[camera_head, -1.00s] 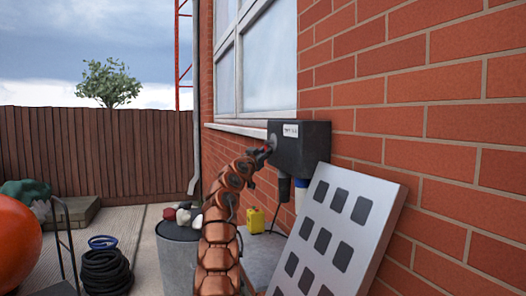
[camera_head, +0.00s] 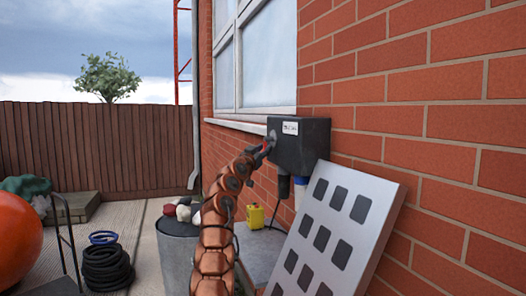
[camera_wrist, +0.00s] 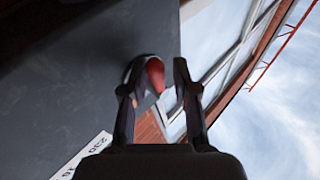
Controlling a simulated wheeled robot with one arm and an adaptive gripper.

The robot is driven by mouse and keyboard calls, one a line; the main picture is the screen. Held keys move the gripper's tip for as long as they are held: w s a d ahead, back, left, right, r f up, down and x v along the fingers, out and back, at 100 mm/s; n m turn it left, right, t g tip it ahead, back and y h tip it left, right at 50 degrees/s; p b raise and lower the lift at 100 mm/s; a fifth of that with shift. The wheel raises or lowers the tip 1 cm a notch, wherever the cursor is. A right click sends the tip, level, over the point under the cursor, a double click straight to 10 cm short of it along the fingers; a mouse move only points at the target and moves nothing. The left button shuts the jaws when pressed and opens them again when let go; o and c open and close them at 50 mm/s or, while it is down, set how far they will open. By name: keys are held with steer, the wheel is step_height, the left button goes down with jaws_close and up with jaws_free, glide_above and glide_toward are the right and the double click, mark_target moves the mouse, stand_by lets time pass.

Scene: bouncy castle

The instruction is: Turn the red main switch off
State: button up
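The red switch (camera_wrist: 155,75) shows in the wrist view as a red lever on the side of a dark box. The box (camera_head: 312,148) is mounted on the brick wall in the head view, with a white label on its front. My gripper (camera_head: 262,149) is at the box's left side. In the wrist view my gripper (camera_wrist: 158,88) is open, with one finger on each side of the red lever. The lever is close to the left finger, and a gap shows on its right. Whether the left finger touches it I cannot tell. The lever's base is partly hidden.
A silver panel with dark squares (camera_head: 379,199) leans on the wall below the box. Plugs and cables (camera_head: 283,187) hang under the box. A grey drum (camera_head: 177,252) and a yellow canister (camera_head: 255,217) stand below my arm. A window (camera_head: 271,58) is behind.

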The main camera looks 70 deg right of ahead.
steer(key=shift+s, duration=0.1)
steer(key=shift+a, duration=0.15)
steer(key=v, duration=1.1)
steer(key=shift+a, duration=0.3)
stand_by(0.5)
steer(key=shift+f, duration=0.1)
stand_by(0.7)
